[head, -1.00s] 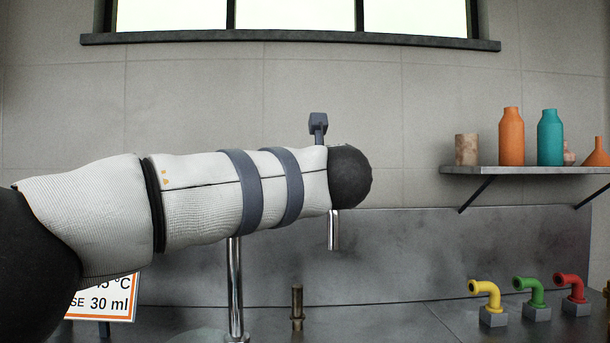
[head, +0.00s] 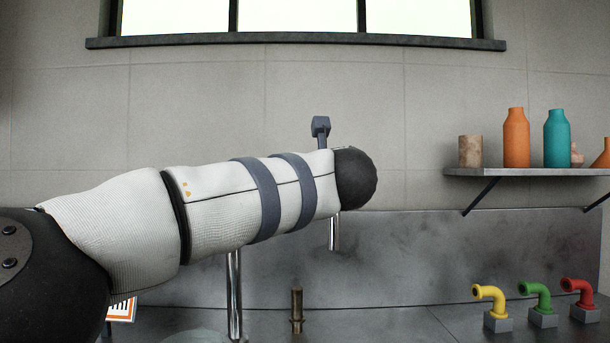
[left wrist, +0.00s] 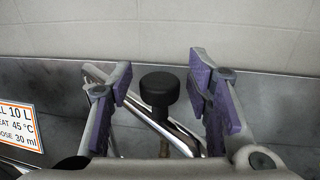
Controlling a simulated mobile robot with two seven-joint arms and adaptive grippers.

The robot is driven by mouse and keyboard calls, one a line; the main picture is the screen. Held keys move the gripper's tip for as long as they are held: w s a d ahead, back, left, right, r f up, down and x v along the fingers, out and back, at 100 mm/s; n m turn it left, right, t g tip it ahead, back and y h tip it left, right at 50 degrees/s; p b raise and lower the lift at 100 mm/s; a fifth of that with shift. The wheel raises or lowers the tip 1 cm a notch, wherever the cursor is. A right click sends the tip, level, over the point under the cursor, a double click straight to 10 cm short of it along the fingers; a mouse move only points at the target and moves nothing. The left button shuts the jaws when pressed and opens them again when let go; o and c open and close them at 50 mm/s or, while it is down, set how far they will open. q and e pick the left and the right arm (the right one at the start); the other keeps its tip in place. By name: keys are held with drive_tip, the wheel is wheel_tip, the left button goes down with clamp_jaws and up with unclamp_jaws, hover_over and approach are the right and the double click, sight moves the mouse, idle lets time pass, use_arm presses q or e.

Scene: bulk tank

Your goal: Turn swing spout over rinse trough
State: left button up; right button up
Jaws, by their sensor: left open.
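The chrome swing spout shows in the head view as an upright pipe (head: 234,295) below my left forearm and a down-turned outlet (head: 335,233) further right. Its middle is hidden behind my arm. In the left wrist view the chrome tube (left wrist: 180,134) runs slantwise, with a black knob (left wrist: 160,90) in front of it. My left gripper (left wrist: 160,77) is open, its purple-padded fingers on either side of the knob with gaps showing. In the head view the fingers are hidden by my arm. I cannot make out the rinse trough. My right gripper is not in view.
A brass post (head: 297,310) stands on the metal top. Yellow (head: 491,300), green (head: 538,297) and red (head: 580,293) pipe elbows stand at the right. A shelf (head: 535,172) above holds bottles. A sign (left wrist: 20,127) is at the left.

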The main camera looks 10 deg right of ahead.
use_arm(q)
drive_tip(key=shift+s, duration=0.1)
drive_tip(key=s, duration=1.1)
drive_tip(key=shift+s+d, duration=0.4)
drive_tip(key=shift+d, duration=0.05)
